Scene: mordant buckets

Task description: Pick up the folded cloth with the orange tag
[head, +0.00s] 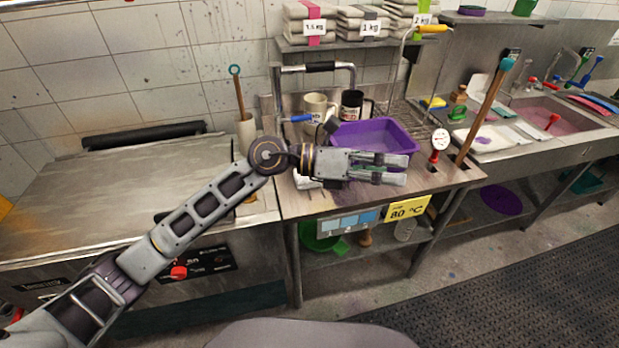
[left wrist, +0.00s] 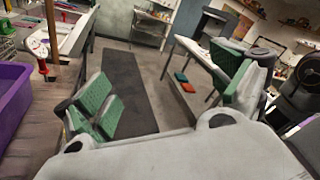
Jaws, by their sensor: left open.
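Stacks of folded cloth lie on the wall shelf at the top of the head view. The left stack (head: 295,28) has a pinkish-red band and a "1.5 kg" label. The middle stack (head: 349,22) has a grey band and a "1 kg" label. The right stack (head: 402,20) has a green band and a "2 kg" label. I cannot make out an orange tag. My left gripper (head: 400,169) is open and empty, below the shelf and in front of the purple basin. Its green-padded fingers stand wide apart in the left wrist view (left wrist: 170,97). My right gripper is not in view.
The purple basin (head: 375,135) sits on the steel counter, with a cream mug (head: 316,108) and a black mug (head: 352,104) behind it. A metal rail (head: 318,68) rises below the shelf. A long wooden-handled tool (head: 485,112) leans at right. The floor (head: 400,290) ahead is clear.

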